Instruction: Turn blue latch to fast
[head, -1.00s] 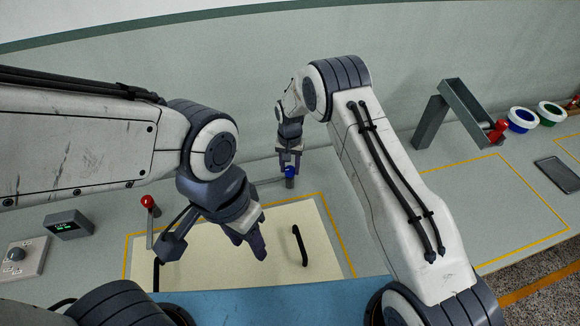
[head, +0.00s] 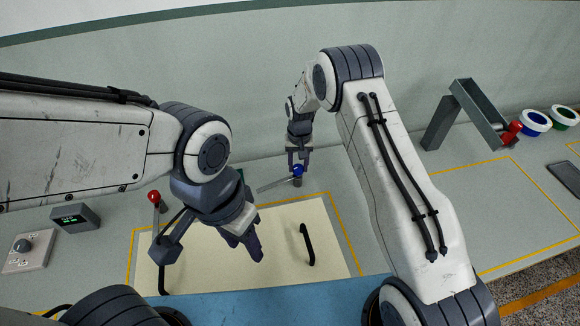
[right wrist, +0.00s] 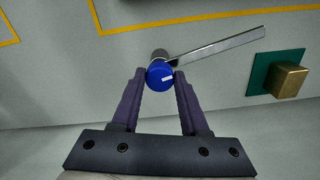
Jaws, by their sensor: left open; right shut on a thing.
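The blue latch knob (head: 298,170) stands upright behind the cream board, with a grey metal bar (head: 273,184) reaching left from its base. In the right wrist view the blue knob (right wrist: 160,76) sits between the fingertips, with a white mark on its top, and the bar (right wrist: 215,45) points up and right. My right gripper (head: 298,164) is shut on the blue knob. My left gripper (head: 247,243) is open and empty above the cream board, apart from the latch.
A cream board (head: 280,240) with a black handle (head: 307,244) lies in front. A red-knobbed lever (head: 154,197) stands at left near a display box (head: 75,217) and dial plate (head: 28,251). A grey chute (head: 478,115) and blue and green-rimmed bowls (head: 535,122) are right. A brass block (right wrist: 290,79) is near the bar.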

